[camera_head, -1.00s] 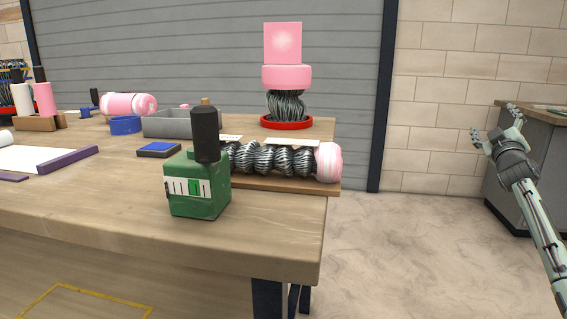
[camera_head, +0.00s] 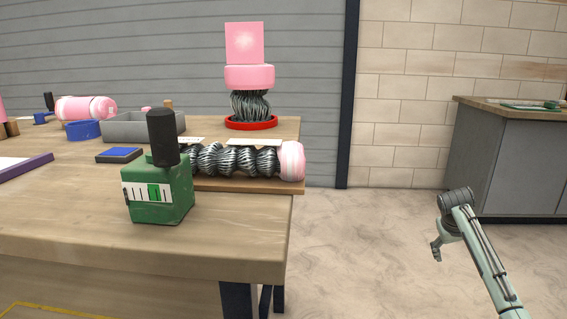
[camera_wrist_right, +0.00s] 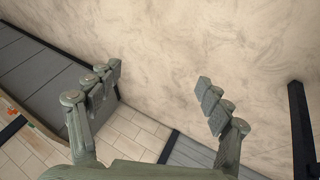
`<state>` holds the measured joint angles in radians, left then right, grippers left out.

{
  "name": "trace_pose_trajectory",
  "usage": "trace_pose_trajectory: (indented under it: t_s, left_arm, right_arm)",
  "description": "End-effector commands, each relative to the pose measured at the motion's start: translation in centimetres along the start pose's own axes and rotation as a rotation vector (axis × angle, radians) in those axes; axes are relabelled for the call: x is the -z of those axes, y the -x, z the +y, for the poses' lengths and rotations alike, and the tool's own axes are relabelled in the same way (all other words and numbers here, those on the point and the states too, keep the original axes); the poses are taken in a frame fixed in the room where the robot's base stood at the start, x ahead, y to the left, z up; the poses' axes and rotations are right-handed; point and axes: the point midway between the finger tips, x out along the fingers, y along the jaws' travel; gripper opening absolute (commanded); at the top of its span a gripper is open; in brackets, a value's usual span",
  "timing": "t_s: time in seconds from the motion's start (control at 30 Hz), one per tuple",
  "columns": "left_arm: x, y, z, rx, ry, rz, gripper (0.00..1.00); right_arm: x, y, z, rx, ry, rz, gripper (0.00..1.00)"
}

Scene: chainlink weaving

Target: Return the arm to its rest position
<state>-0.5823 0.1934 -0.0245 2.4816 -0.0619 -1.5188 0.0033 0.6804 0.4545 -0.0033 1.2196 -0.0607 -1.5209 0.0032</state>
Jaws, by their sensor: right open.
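My right arm comes in from the lower right in the head view. Its gripper (camera_head: 437,247) hangs bent downward over the bare floor, to the right of the wooden table and apart from it. In the right wrist view the two fingers of the right gripper (camera_wrist_right: 160,92) stand wide apart with nothing between them, and the pale floor shows behind. My left gripper does not show in either view.
The wooden table (camera_head: 70,225) holds a green device (camera_head: 160,200) with a black knob, a coiled metal piece (camera_head: 232,160), a pink-topped stand (camera_head: 248,75) and a grey tray (camera_head: 140,125). A grey cabinet (camera_head: 510,165) stands at right. Floor (camera_head: 350,260) between is clear.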

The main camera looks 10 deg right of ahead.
Motion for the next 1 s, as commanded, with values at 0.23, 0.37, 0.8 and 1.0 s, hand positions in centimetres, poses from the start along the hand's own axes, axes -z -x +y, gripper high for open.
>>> trace_pose_trajectory:
  t_s: [0.23, 0.37, 0.8, 1.0]
  left_arm:
    - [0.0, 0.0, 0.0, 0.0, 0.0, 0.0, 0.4]
    - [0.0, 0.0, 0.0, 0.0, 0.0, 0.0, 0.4]
    - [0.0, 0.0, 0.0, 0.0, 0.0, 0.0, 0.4]
    - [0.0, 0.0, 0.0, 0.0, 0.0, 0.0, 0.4]
  right_arm:
    - [-9.4, -0.8, -8.0, 0.045, 0.139, 0.03, 0.79]
    - [-17.6, 0.6, -12.7, 0.105, 0.219, 0.047, 0.79]
    - [-34.9, 9.8, -17.8, 0.277, 0.301, 0.064, 0.79]
    - [-38.1, 12.8, -17.8, 0.316, 0.301, 0.062, 0.79]
